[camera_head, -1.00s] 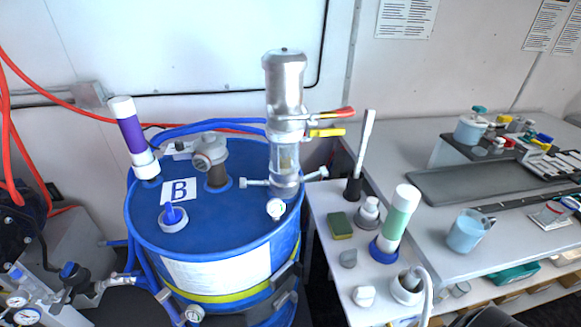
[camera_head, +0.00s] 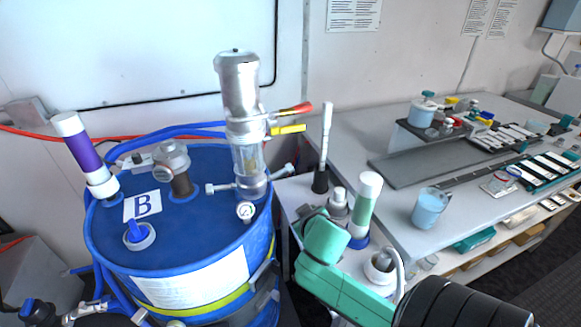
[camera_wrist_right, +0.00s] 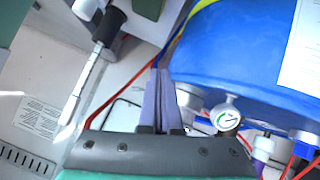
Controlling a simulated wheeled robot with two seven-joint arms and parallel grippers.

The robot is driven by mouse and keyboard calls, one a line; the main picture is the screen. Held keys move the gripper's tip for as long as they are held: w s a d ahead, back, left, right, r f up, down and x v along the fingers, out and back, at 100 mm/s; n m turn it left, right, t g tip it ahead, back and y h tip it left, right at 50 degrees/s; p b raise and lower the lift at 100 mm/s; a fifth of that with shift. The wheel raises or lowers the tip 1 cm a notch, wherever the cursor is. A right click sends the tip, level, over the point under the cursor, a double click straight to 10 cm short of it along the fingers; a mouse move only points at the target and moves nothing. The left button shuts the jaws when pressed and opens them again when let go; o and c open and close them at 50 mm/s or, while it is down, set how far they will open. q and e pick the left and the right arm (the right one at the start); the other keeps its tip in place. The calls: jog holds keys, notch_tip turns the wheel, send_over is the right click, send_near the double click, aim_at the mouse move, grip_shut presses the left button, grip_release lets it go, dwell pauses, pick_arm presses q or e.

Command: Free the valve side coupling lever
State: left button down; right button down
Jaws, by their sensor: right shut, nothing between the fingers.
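A silver pump with a clear lower section (camera_head: 243,120) stands upright on the blue drum (camera_head: 210,240) marked B. A red lever (camera_head: 295,109) and, just below it, a yellow lever (camera_head: 288,129) stick out to its right. I cannot tell by sight which is the valve side one. My right gripper (camera_wrist_right: 158,75) is shut and empty, its purple fingers together, in the right wrist view. In the head view my green right wrist is low, right of the drum and below the levers; its fingertips are hard to make out.
A small side table holds a white-and-green tube (camera_head: 366,203) and a white wand in a black holder (camera_head: 320,182), close to my right arm. A purple-and-white tube (camera_head: 85,150) stands on the drum. A blue beaker (camera_head: 429,208) is on the grey bench (camera_head: 345,140).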

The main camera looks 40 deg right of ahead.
jog(key=w+d+r+t+h, duration=0.15)
jog(key=w+r+t, duration=0.35)
jog(key=r, duration=0.5)
jog(key=p, duration=0.3)
send_over(280, 173)
jog(key=s, duration=0.3)
notch_tip(280, 173, down, 2)
jog(key=shift+g, duration=0.4)
jog(key=f, duration=0.1)
jog(key=d+f, duration=0.1)
jog(key=f, duration=0.1)
jog(key=d+f, duration=0.1)
jog(key=shift+w+f, duration=0.1)
jog(key=shift+f, duration=0.1)
jog(key=shift+a, duration=0.1)
